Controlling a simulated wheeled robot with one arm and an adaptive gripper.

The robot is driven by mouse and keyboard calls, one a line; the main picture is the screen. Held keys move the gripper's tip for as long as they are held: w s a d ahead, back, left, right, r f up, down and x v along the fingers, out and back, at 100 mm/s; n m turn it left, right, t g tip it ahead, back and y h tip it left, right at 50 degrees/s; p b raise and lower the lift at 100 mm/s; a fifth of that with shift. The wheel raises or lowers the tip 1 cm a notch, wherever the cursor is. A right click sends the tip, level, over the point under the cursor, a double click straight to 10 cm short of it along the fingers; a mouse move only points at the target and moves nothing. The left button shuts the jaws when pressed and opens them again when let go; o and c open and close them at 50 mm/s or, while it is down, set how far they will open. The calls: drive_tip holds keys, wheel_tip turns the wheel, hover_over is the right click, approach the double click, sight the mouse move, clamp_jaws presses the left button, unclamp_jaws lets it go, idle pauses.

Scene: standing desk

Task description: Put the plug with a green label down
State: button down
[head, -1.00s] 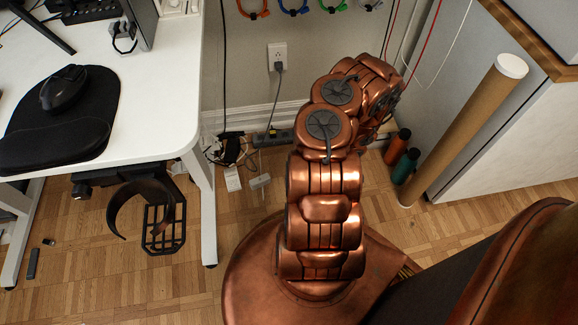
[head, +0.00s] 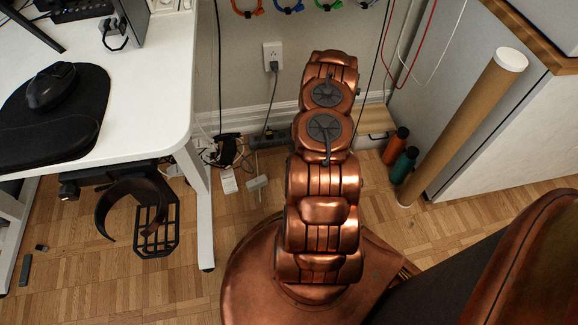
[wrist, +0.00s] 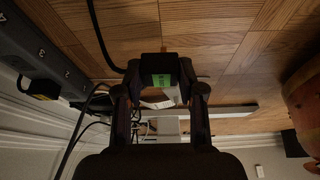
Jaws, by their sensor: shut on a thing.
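In the wrist view, a black plug (wrist: 158,64) with a green label (wrist: 162,79) sits between the fingertips of my gripper (wrist: 160,88). My gripper is shut on it, with one finger on each side. A black cable (wrist: 100,42) curves to the plug's left side. Wooden flooring shows behind the plug; the gap between them cannot be told. In the head view my own arm hides the gripper and the plug.
A dark power strip (wrist: 50,50) with a plug in it runs along the wall; it also shows in the head view (head: 270,138). White adapters (head: 257,183) lie on the floor. Two bottles (head: 400,155) and a cardboard tube (head: 462,128) stand at the right. A desk leg (head: 203,225) is at the left.

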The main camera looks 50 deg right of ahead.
drive_tip(key=shift+w+d+f, duration=0.1)
drive_tip(key=shift+w+d, duration=0.05)
drive_tip(key=shift+w, duration=0.3)
drive_tip(key=shift+w+d+f, duration=0.1)
drive_tip(key=shift+w, duration=0.35)
drive_tip(key=shift+w+f+b, duration=0.1)
drive_tip(key=shift+f+b, duration=0.85)
drive_tip(key=shift+f, duration=0.7)
drive_tip(key=shift+f, duration=0.35)
drive_tip(key=c, duration=0.7)
unclamp_jaws()
drive_tip(key=p+v, duration=0.3)
drive_tip(key=v, duration=0.9)
drive_tip(key=shift+r+p, duration=0.35)
drive_tip(key=shift+p, duration=0.05)
